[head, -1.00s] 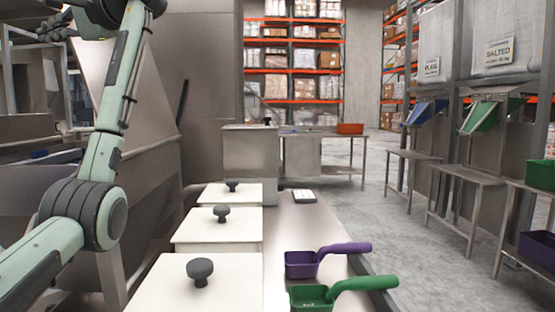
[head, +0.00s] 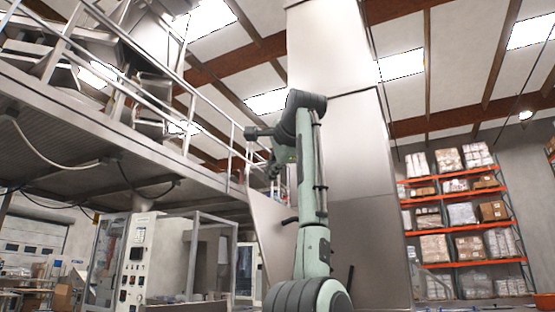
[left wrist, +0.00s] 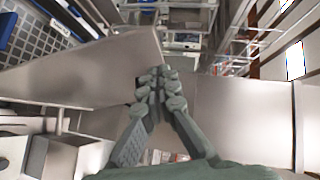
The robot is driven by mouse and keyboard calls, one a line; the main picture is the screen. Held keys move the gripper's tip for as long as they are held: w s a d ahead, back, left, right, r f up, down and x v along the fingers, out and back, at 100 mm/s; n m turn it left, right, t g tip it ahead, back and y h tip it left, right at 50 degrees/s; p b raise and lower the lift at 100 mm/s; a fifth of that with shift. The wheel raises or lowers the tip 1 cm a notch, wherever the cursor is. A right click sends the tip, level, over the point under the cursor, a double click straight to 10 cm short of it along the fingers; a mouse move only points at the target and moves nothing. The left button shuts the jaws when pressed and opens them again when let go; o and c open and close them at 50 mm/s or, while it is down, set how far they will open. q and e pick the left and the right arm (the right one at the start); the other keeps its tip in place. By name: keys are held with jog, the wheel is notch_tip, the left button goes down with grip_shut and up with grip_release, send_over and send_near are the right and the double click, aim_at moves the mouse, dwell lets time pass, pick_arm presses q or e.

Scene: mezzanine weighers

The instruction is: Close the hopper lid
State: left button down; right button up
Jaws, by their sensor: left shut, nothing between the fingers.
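The hopper lid (head: 268,240) seems to be the flat grey panel standing raised and tilted in the middle of the head view, partly behind my left arm. A grey panel, likely the same lid (left wrist: 85,80), fills the upper left of the left wrist view. My left gripper (head: 274,172) is high, near the panel's upper edge. In the left wrist view its fingers (left wrist: 155,80) are together and empty, close to the panel's right edge; I cannot tell whether they touch it. The hopper's opening is not clearly visible. My right gripper is out of view.
A tall steel housing (head: 365,190) rises just behind my left arm. A railed mezzanine (head: 110,120) overhangs at left, above a control cabinet (head: 137,262). Loaded orange racks (head: 465,235) stand far right. Open air lies between the housing and the racks.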

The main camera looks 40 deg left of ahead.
aim_at(252, 190)
pick_arm(q)
jog(key=a, duration=0.1)
jog(key=a+f, duration=0.1)
jog(key=a, duration=0.2)
jog(key=shift+s+a+f, duration=0.15)
jog(key=shift+s, duration=0.2)
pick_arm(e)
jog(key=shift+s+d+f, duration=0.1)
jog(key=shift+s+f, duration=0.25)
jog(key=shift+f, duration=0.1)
